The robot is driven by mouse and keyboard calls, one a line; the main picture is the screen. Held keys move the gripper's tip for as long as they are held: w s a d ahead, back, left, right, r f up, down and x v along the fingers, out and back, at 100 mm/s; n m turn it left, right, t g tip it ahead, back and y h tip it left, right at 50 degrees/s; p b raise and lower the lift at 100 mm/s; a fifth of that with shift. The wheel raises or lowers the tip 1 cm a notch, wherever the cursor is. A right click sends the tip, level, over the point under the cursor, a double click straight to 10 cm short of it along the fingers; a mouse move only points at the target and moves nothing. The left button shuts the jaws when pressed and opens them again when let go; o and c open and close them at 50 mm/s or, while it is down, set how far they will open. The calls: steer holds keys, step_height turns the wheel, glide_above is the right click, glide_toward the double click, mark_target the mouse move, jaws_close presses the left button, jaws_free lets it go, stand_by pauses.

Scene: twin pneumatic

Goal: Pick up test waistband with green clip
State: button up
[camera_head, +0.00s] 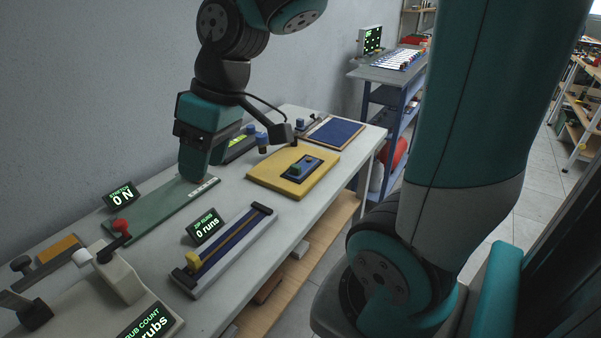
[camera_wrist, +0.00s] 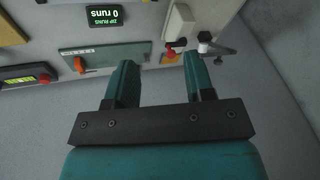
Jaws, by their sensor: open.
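A small dark blue strip with a green clip (camera_head: 296,169) on it lies on a yellow pad (camera_head: 265,178) on the bench, in the middle of the head view. It looks like the test waistband, though it is small here. My gripper (camera_head: 194,172) points down over the far side of the bench, left of the yellow pad and apart from it. In the wrist view my gripper (camera_wrist: 159,64) has its two teal fingers wide apart with nothing between them. The clip is not visible in the wrist view; only a corner of the yellow pad (camera_wrist: 10,30) shows there.
A zip rig (camera_head: 225,250) and a rub tester (camera_head: 120,275) stand nearer. A blue panel (camera_head: 335,133) lies beyond the pad.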

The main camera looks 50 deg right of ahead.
steer(key=w+d+f+m+t+h+b, duration=0.1)
steer(key=w+d+f, duration=0.15)
steer(key=d, duration=0.45)
steer(key=w+d+f+m+b, duration=0.1)
steer(key=w+d, duration=0.2)
steer(key=d, duration=0.4)
steer(key=m+t+h+b, duration=0.1)
steer(key=m+h+b, duration=0.1)
glide_toward(296, 166)
steer(key=p+x, duration=0.1)
steer(key=x, duration=0.2)
steer(key=shift+w+f, duration=0.1)
steer(key=shift+w, duration=0.2)
steer(key=shift+p+x, duration=0.45)
steer(key=shift+x, duration=2.6)
steer(key=shift+s, duration=0.2)
jaws_close()
